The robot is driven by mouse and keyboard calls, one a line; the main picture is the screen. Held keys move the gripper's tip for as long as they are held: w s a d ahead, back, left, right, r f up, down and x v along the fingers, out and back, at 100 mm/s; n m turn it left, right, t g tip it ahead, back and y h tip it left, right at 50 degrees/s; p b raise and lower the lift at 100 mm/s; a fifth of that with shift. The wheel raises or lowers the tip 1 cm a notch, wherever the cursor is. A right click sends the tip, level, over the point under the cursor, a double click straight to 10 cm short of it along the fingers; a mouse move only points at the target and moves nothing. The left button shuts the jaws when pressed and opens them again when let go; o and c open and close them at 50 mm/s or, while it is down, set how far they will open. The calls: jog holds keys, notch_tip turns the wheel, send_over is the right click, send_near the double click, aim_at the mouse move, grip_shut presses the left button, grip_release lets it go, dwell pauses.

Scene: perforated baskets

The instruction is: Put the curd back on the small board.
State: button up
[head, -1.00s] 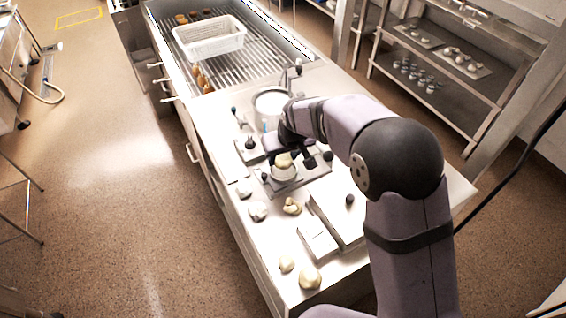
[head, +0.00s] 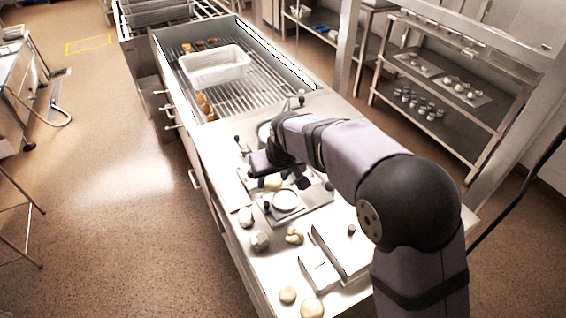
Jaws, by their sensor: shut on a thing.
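The curd (head: 273,184), a pale yellow lump, is held at the end of my gripper (head: 271,177), which partly hides it. My gripper is shut on it, just behind and left of a round white dish (head: 286,200). The dish looks empty and sits on a grey plate (head: 311,199) with dark knobs. A flat grey board (head: 246,182) lies left of my gripper, partly covered by it; I cannot tell for sure that it is the small board. The gap beneath the curd cannot be judged.
Pale lumps (head: 294,236), (head: 288,295), (head: 312,307) and whitish pieces (head: 260,240), (head: 246,216) lie on the near counter. A white perforated basket (head: 215,68) sits on the far slatted rack.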

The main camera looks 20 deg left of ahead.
jog(key=a+f+p, duration=0.1)
jog(key=a+p, duration=0.1)
jog(key=a, duration=0.1)
jog(key=s+a+f+n+p, duration=0.1)
jog(key=a+f+p, duration=0.1)
jog(key=a, duration=0.2)
jog(key=s+a+f+n+p, duration=0.1)
jog(key=a+f+p, duration=0.1)
jog(key=a, duration=0.1)
jog(key=shift+s+a+g+y+p, duration=0.25)
jog(key=shift+a+g+y+p, duration=0.05)
jog(key=shift+a, duration=0.05)
jog(key=w+a+r+m, duration=0.2)
jog(key=w+a+r, duration=0.2)
jog(key=w+r, duration=0.1)
jog(key=shift+m+t+h, duration=0.4)
jog(key=shift+r, duration=0.1)
jog(key=shift+f+b, duration=3)
jog(key=shift+f, duration=1.45)
jog(key=shift+d+f+b, duration=0.1)
jog(key=shift+f+b, duration=0.3)
jog(key=shift+f, duration=0.15)
